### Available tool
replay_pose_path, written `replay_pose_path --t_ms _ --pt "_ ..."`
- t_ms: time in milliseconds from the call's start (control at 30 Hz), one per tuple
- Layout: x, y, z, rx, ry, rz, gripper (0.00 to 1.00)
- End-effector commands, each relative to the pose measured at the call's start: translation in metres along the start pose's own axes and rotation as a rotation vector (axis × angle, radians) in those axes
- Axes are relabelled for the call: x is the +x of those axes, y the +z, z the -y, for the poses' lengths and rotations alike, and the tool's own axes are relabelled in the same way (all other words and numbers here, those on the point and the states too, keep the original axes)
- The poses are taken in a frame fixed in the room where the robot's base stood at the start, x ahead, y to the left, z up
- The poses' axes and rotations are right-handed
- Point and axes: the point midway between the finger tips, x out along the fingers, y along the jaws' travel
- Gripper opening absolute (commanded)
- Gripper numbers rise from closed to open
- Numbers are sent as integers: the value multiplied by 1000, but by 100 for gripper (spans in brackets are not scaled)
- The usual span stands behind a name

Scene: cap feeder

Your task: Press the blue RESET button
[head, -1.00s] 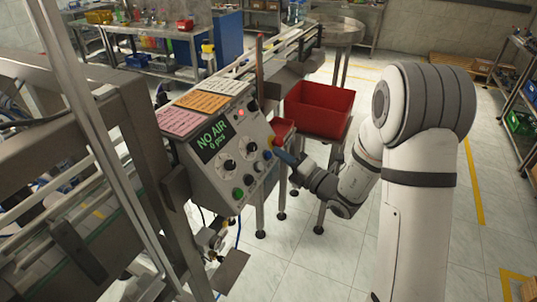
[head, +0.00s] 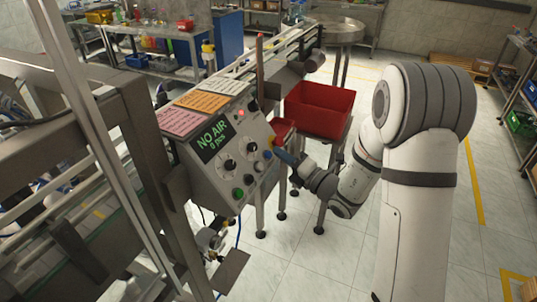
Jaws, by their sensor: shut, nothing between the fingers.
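The grey control box (head: 215,185) stands left of centre, with a green-lettered display (head: 213,141) reading "NO AIR" and a row of small buttons along its sloping lower edge. A small blue button (head: 267,154) shows near the right end of that row; its label is too small to read. My gripper (head: 279,153) is shut and empty, its blue fingers pointing left at the box's right end. Its tips are close beside the blue button; I cannot tell whether they touch it. A green button (head: 238,193) sits at the lower left of the row.
A yellow-based knob (head: 271,143) sits just above the fingertips. A red bin (head: 319,108) stands behind my gripper. Conveyor frame posts (head: 95,130) fill the left side. Tiled floor (head: 310,260) is clear below my gripper.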

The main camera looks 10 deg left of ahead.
Motion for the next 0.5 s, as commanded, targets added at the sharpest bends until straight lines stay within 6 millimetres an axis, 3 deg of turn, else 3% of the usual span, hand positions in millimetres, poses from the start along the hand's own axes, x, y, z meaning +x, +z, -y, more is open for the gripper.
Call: replay_pose_path --t_ms 500 --pt "5 -5 4 0 0 0 0"
